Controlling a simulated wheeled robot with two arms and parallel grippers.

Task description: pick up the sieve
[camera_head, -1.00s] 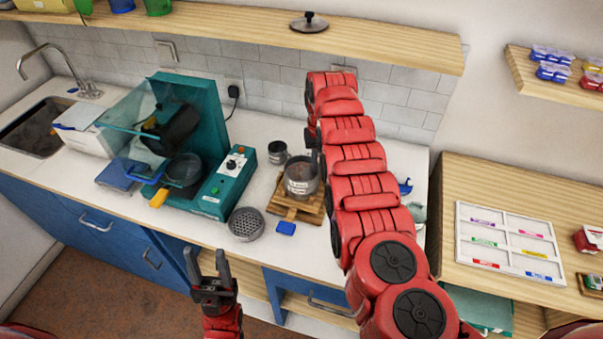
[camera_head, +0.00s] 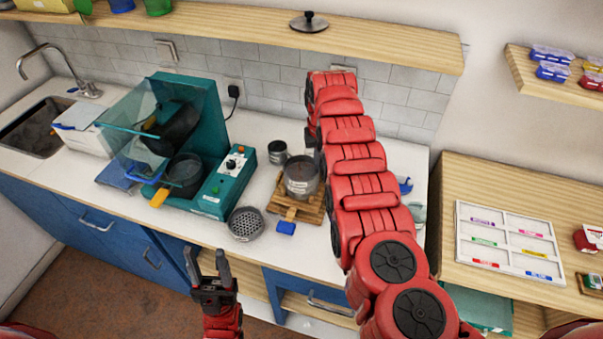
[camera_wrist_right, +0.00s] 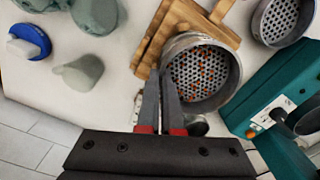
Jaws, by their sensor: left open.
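A grey metal sieve (camera_head: 246,224) with a perforated bottom lies empty near the counter's front edge; it also shows in the right wrist view (camera_wrist_right: 282,18). A second metal vessel (camera_head: 301,178) is over a wooden board; in the right wrist view its perforated floor (camera_wrist_right: 200,75) has red bits on it. My right gripper (camera_wrist_right: 163,75) has its two fingers close together at this vessel's rim; whether they pinch the wall is unclear. In the head view my red arm mostly hides it. My left gripper (camera_head: 213,262) is open and empty, in front of the counter.
The wooden board (camera_head: 276,200) has a blue block (camera_head: 286,228) in front of it and a small metal cup (camera_head: 277,152) behind. A teal machine (camera_head: 215,185) with a clear hood stands left. A labelled white tray (camera_head: 510,243) lies on the right-hand table.

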